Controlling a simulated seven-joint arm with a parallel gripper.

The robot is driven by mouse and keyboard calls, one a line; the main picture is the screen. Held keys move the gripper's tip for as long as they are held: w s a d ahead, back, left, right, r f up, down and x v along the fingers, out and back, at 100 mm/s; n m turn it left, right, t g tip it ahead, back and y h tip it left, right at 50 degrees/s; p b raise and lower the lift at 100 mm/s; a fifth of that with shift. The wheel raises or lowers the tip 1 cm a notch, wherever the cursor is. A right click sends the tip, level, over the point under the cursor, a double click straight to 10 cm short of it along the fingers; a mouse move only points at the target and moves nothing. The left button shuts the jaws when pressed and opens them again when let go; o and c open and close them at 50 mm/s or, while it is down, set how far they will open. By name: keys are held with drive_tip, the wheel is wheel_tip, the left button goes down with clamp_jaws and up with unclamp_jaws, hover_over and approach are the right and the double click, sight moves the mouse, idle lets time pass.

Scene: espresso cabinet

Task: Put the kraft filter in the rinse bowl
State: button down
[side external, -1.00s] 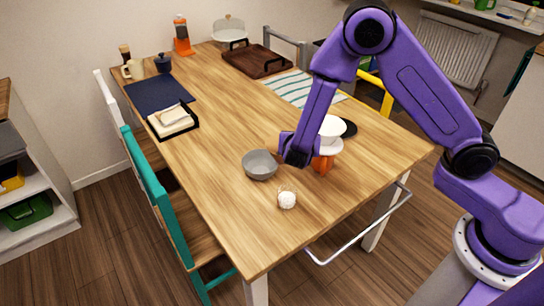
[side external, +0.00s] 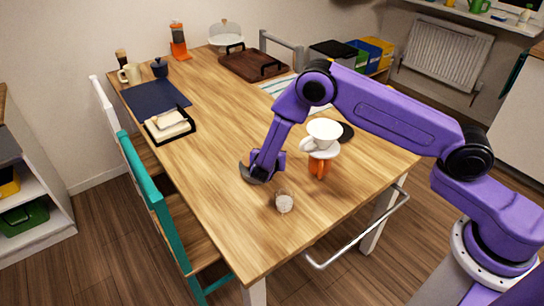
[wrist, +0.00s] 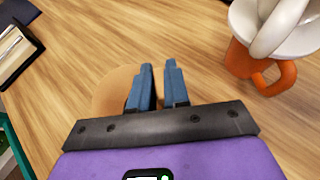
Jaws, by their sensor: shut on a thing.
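In the wrist view the two blue fingers (wrist: 155,75) stand close together with a narrow gap. A tan rounded shape, which looks like the kraft filter (wrist: 112,88), shows beside and behind the left finger. My gripper is shut on it.
A white dripper (side external: 323,133) on an orange base (side external: 319,167) stands close to the right of my gripper. A small clear glass with white contents (side external: 285,203) stands in front. A black-edged tray (side external: 170,125) lies farther back left. The table between is bare.

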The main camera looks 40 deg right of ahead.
drive_tip(key=shift+f, duration=0.6)
drive_tip(key=shift+f, duration=0.1)
drive_tip(key=c, duration=1.1)
unclamp_jaws()
drive_tip(key=v, duration=1.2)
